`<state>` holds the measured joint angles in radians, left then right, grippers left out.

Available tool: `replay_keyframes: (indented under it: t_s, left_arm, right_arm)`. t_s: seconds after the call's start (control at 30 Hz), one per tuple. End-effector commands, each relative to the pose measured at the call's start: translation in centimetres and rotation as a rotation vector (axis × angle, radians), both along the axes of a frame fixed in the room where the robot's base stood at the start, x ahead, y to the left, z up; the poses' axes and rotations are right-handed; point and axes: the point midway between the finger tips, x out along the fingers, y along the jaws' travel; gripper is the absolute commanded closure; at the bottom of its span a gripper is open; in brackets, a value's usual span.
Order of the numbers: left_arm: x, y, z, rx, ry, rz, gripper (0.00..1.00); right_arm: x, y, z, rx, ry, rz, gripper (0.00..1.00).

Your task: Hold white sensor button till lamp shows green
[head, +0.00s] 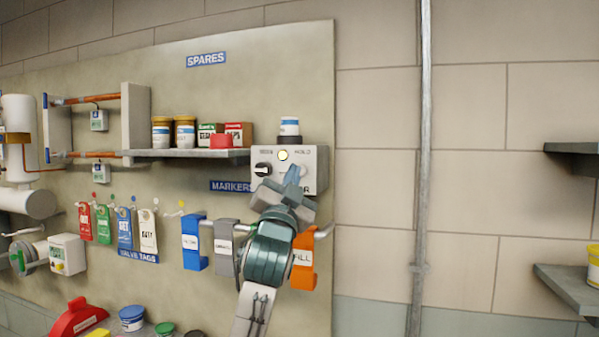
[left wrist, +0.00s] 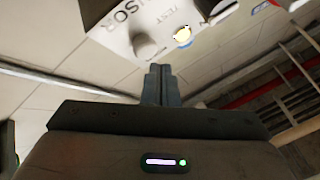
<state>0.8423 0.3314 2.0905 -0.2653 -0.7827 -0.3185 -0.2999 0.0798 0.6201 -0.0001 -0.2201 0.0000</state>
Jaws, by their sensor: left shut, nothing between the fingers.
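The white sensor box (head: 309,157) is on the wall panel at the right end of the shelf in the head view. Its lamp (head: 283,155) glows pale yellow, and a black knob (head: 263,168) is at its left. My left gripper (head: 293,170) is shut and empty, in front of the box's lower middle, and hides that part in the head view. In the left wrist view the shut fingers (left wrist: 160,68) point at the box, just below the white button (left wrist: 147,46); contact cannot be told. My right gripper is not in view.
A shelf (head: 190,153) with jars and small boxes is left of the sensor box. Blue, grey and orange marker holders (head: 194,243) hang below, near my left arm. A vertical pipe (head: 422,170) runs up the bare wall at right.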

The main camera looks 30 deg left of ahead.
Motion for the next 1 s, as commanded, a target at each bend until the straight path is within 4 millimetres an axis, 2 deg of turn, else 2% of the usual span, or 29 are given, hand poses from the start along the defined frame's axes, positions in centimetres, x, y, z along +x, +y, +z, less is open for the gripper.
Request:
replay_keyframes:
  t_s: [0.6, 1.0]
  left_arm:
    - [0.03, 0.01, 0.01, 0.0, 0.0, 0.0, 1.0]
    - [0.81, 0.2, 0.05, 0.0, 0.0, 0.0, 1.0]
  right_arm:
    - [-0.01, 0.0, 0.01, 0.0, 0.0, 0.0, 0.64]
    - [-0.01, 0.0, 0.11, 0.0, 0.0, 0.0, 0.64]
